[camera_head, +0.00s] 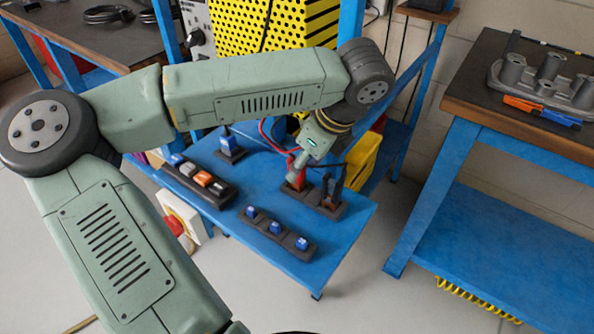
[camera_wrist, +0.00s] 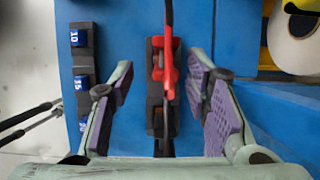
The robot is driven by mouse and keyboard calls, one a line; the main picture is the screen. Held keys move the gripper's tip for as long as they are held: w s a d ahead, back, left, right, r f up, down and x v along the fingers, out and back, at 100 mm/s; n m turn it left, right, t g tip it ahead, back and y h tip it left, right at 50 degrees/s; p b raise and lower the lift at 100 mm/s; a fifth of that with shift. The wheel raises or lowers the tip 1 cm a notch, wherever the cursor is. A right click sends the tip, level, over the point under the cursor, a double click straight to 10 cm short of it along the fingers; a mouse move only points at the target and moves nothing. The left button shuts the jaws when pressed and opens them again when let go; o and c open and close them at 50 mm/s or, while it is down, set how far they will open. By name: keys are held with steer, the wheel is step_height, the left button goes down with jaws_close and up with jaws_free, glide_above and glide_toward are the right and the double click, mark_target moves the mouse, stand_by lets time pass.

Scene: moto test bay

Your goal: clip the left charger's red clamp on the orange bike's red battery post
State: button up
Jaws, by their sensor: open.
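The red clamp (camera_head: 298,180) stands in a dark holder (camera_head: 326,208) on the blue table, with a red cable running up from it. In the wrist view the red clamp (camera_wrist: 167,72) lies between my fingers, with a gap on each side. My gripper (camera_head: 299,172) is over the red clamp; in the wrist view my gripper (camera_wrist: 160,75) is open, its purple pads apart. A black clamp (camera_head: 331,190) stands in the same holder, to the right. I cannot make out the orange bike, its red battery post or which charger the cable belongs to.
A dark rack with several blue blocks (camera_head: 275,228) is at the table's front; a block marked 15 (camera_wrist: 82,83) shows left of the holder. Another dark tray (camera_head: 198,181) lies left. A yellow bin (camera_head: 363,160) is behind. A blue bench (camera_head: 480,215) stands right, across open floor.

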mark_target(299, 184)
steer(key=shift+w+p+x, duration=0.1)
steer(key=shift+p+x, duration=0.3)
steer(key=shift+x, duration=0.75)
steer(key=shift+w+p+x, duration=0.15)
steer(key=shift+p+x, duration=0.25)
steer(key=shift+x, duration=0.75)
steer(key=shift+d, duration=0.1)
steer(key=shift+c, duration=0.4)
jaws_close()
